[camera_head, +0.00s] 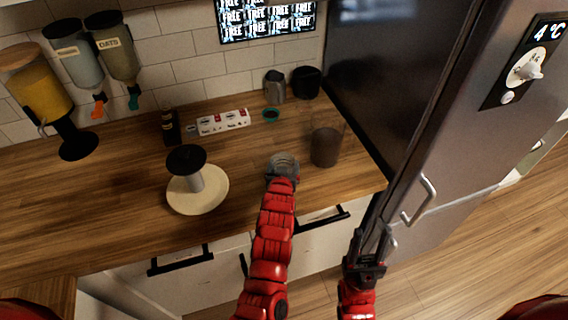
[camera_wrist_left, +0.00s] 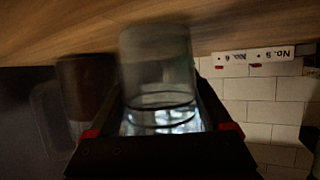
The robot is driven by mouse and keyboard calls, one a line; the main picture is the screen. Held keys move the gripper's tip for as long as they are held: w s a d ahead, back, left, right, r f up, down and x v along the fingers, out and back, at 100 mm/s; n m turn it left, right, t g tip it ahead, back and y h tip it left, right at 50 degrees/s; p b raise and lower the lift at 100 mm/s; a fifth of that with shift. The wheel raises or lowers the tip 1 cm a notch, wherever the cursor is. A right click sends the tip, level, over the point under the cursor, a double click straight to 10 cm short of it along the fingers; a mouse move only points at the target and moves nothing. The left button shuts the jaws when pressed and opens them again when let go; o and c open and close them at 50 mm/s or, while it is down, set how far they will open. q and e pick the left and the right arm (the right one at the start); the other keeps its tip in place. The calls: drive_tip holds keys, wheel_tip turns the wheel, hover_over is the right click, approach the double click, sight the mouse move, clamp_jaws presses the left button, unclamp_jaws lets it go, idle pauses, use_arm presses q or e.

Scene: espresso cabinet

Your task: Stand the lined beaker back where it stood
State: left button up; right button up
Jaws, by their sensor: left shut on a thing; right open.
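The lined beaker (camera_wrist_left: 158,75) is a clear glass with dark rings around it. In the left wrist view it sits between the fingers of my left gripper (camera_wrist_left: 160,118), which is shut on it. In the head view my left gripper (camera_head: 283,168) is over the front part of the wooden counter. The beaker is hard to tell apart from the gripper there, and I cannot tell whether its base touches the wood. My right gripper (camera_head: 374,250) is open and empty, low in front of the counter near the fridge.
A clear container with dark contents (camera_head: 325,146) stands just right of my left gripper. A pale round plate with a black-topped piece (camera_head: 210,196) is to the left. A white labelled block (camera_head: 223,122), a small green dish (camera_head: 271,115), a metal jug (camera_head: 274,87) and a black cup (camera_head: 306,82) are behind.

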use_arm(q)
drive_tip(key=shift+f, duration=0.2)
drive_tip(key=o, duration=1.1)
drive_tip(key=shift+r, duration=0.1)
drive_tip(key=shift+o, duration=0.2)
